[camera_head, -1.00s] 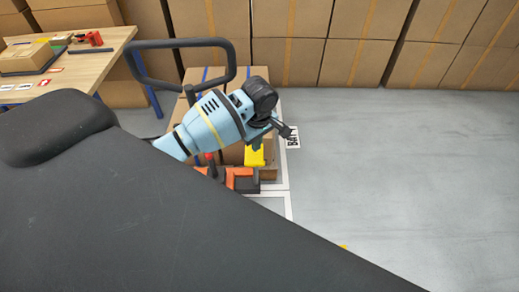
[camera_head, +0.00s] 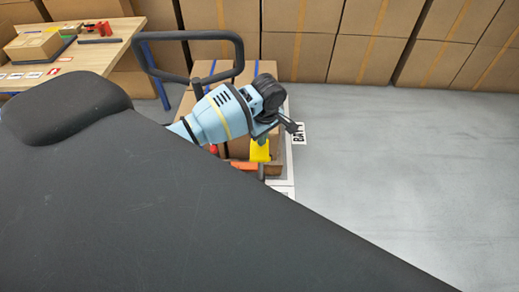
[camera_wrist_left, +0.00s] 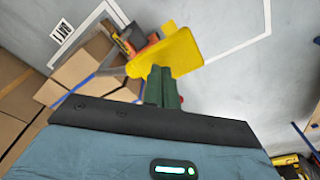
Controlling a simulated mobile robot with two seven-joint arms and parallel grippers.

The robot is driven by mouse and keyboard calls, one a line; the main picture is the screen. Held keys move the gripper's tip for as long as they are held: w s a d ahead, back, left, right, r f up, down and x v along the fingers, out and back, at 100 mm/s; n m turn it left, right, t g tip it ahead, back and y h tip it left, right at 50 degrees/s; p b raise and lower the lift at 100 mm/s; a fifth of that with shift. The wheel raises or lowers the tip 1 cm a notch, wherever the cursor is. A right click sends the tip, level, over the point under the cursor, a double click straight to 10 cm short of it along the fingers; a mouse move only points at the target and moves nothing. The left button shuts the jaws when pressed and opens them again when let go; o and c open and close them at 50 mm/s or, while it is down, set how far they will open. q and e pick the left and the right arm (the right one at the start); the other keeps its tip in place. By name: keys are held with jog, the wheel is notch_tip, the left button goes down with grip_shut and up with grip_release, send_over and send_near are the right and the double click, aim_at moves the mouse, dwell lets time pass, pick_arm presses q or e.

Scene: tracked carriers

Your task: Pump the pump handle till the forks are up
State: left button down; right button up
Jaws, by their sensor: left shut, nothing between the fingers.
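A black loop handle (camera_head: 190,37) on a short post rises at the upper left of the head view; I cannot tell whether it is the pump handle. My left gripper (camera_head: 262,139) points down beside stacked boxes. Its green fingers (camera_wrist_left: 158,87) are shut with nothing between them. A yellow piece (camera_head: 260,151) is just below the fingers, and it shows right beyond the fingertips in the wrist view (camera_wrist_left: 172,54). I cannot tell whether they touch. An orange part (camera_head: 244,165) is low behind my body. The forks cannot be made out. My right gripper is out of view.
Brown boxes (camera_head: 238,147) stand beside my left gripper. A floor label (camera_head: 299,133) and white floor lines lie just right of it. A wooden table (camera_head: 112,45) is at the left, a wall of cartons (camera_head: 370,45) at the back. The grey floor at the right is free.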

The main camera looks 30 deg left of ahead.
aim_at(261, 152)
pick_arm(q)
jog(key=shift+a+f, duration=0.2)
jog(key=shift+f, duration=1.55)
